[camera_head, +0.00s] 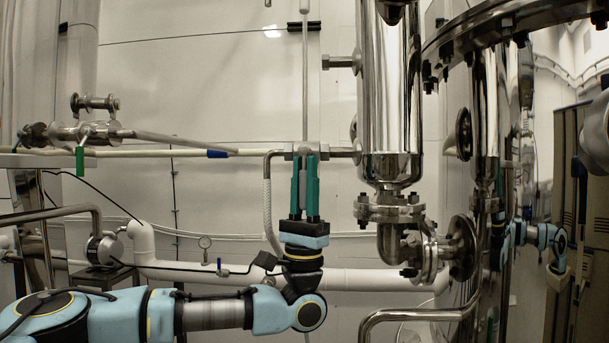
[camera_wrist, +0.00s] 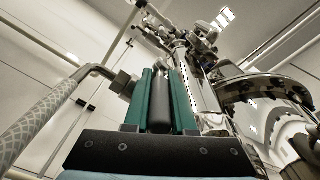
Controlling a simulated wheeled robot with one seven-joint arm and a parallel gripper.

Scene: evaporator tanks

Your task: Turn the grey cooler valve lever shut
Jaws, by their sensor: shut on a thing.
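The grey cooler valve lever (camera_head: 304,182) hangs straight down from a small valve on the horizontal pipe, left of the tall steel cylinder. My gripper (camera_head: 306,160) points up from below, with its green fingers on either side of the lever. In the wrist view the lever is a dark grey bar (camera_wrist: 160,112) between the two green fingers (camera_wrist: 162,75). The gripper is shut on it. The fingers hide part of the lever, and the valve body (camera_head: 300,149) shows only partly above the fingertips.
A braided hose (camera_head: 267,205) drops from the pipe just left of my gripper. The steel cylinder (camera_head: 390,90) and its flanged elbow (camera_head: 392,238) stand close on the right. A green handle (camera_head: 80,161) and a blue handle (camera_head: 217,154) are farther left. A white pipe (camera_head: 200,272) runs behind my arm.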

